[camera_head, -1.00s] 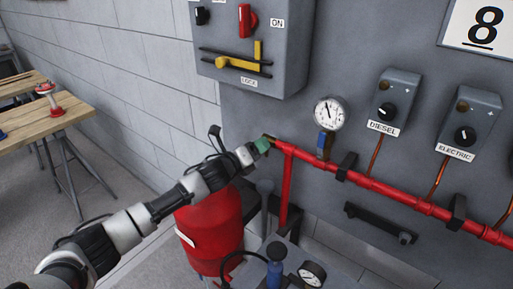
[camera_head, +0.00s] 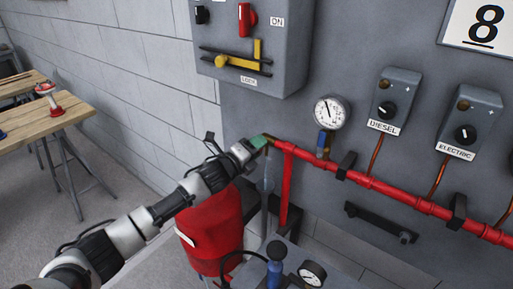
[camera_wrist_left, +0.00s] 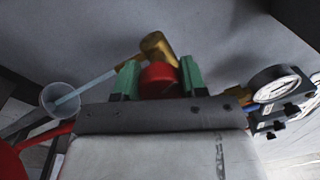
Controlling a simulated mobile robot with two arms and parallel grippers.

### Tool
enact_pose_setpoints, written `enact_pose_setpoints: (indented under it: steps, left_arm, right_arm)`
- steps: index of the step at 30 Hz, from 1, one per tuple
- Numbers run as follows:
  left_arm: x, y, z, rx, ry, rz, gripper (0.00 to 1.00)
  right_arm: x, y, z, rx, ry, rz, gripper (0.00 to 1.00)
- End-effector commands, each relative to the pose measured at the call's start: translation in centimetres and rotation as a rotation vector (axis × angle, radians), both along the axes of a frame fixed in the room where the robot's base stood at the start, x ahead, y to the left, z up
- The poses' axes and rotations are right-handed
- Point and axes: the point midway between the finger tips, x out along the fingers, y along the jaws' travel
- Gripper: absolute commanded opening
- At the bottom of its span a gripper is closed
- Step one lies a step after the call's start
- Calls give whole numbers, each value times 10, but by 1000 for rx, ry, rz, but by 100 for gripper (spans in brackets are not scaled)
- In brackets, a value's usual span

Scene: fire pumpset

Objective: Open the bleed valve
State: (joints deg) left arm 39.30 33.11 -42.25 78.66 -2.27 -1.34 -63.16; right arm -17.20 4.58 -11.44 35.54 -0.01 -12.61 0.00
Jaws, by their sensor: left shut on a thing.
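The bleed valve is a brass fitting (camera_wrist_left: 157,47) with a round red knob (camera_wrist_left: 158,78) in the left wrist view. In the head view, the brass fitting (camera_head: 268,138) is at the left end of the red pipe. My left gripper (camera_head: 260,142) has green fingertips, which also show in the left wrist view (camera_wrist_left: 160,82), one on each side of the knob. They are shut on it. A pale bluish stream (camera_wrist_left: 97,77), like water, runs from the fitting to a clear cup (camera_wrist_left: 60,99). My right gripper is in neither view.
The red pipe (camera_head: 390,198) runs right along the grey panel. A pressure gauge (camera_head: 330,112) with a blue-handled valve (camera_head: 323,146) stands close right of the bleed valve. A red tank (camera_head: 212,232) is below my left arm. A wooden table (camera_head: 65,120) stands far left.

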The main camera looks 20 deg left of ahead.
Motion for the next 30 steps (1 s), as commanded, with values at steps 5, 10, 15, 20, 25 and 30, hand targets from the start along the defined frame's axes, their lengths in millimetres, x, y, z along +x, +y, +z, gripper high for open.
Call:
enact_pose_setpoints:
  steps: [5, 10, 15, 20, 25, 30]
  left_arm:
    - [0, 0, 0, -160, 57, -1, 18]
    - [0, 0, 0, -313, 113, 0, 18]
    - [0, 0, 1, -467, 168, -1, 18]
    - [0, 0, 0, -609, 220, 0, 18]
    - [0, 0, 1, -760, 275, 0, 18]
    - [0, 0, 1, -912, 331, 0, 18]
  right_arm:
    - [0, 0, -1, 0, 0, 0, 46]
    - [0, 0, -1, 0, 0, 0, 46]
    - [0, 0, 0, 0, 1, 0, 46]
    - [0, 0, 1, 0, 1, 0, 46]
    - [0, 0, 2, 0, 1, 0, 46]
    - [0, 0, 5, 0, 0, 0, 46]
